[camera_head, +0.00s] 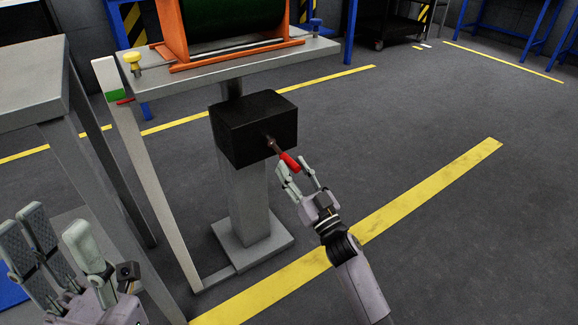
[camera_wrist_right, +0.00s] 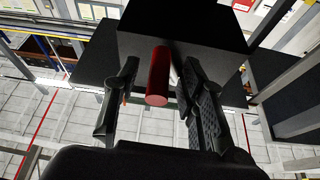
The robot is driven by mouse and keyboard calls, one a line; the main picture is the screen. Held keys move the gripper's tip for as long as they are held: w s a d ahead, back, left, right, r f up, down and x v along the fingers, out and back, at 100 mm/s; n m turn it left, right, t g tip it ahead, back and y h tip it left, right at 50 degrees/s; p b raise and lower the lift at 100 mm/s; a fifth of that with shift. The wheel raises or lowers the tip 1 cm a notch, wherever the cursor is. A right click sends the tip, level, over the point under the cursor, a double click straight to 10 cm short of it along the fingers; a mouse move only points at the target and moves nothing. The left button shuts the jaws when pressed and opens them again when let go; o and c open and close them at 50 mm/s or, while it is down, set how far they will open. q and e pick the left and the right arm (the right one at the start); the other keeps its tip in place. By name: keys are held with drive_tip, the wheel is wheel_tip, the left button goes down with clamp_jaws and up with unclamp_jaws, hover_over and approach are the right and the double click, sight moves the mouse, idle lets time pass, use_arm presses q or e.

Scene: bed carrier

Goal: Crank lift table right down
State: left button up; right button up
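The lift table (camera_head: 225,68) has a grey top on a thick column. A black gearbox (camera_head: 240,128) is fixed to the column. A dark crank arm (camera_head: 272,145) sticks out of it and ends in a red handle (camera_head: 289,163), which points down and right. My right gripper (camera_head: 297,172) is at the handle's end, with its fingers open. In the right wrist view the red handle (camera_wrist_right: 158,78) lies between the two fingers, with a visible gap on each side. My left gripper (camera_head: 58,232) is open and empty at lower left, away from the crank.
An orange frame (camera_head: 175,36) with a dark green drum (camera_head: 225,15) sits on the table top. A white post (camera_head: 140,165) with a green mark and red pointer (camera_head: 125,102) stands at its left edge. A grey table (camera_head: 35,85) stands at left. The floor at right is clear.

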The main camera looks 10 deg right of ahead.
sight(283, 155)
drive_tip(key=shift+x, duration=1.3)
drive_tip(key=shift+c, duration=0.4)
clamp_jaws()
